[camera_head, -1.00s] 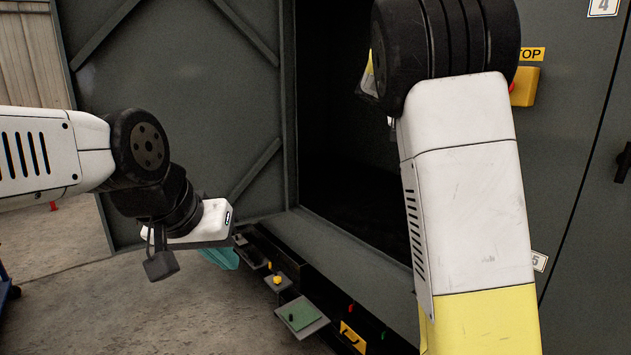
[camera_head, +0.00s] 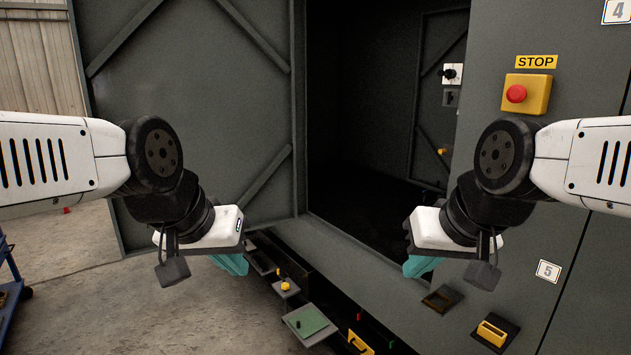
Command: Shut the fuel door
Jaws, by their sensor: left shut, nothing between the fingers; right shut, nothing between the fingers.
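No part carries a readable fuel label, so I cannot tell for sure which door is the fuel door. A large grey door panel (camera_head: 190,80) stands swung open at the left of the dark opening. A small green-faced plate (camera_head: 308,322) sticks out low at the front. My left gripper (camera_head: 232,264) is shut and empty, pointing down in front of the grey door panel, with teal fingers. My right gripper (camera_head: 420,266) is shut and empty, in front of the lower right of the opening. Neither visibly holds anything.
A red stop button (camera_head: 516,93) on a yellow box sits on the right wall. A yellow handle (camera_head: 492,333) and a dark square fitting (camera_head: 442,299) sit low right. A yellow knob (camera_head: 285,286) is low centre. A blue cart (camera_head: 12,285) stands far left. Concrete floor is clear at lower left.

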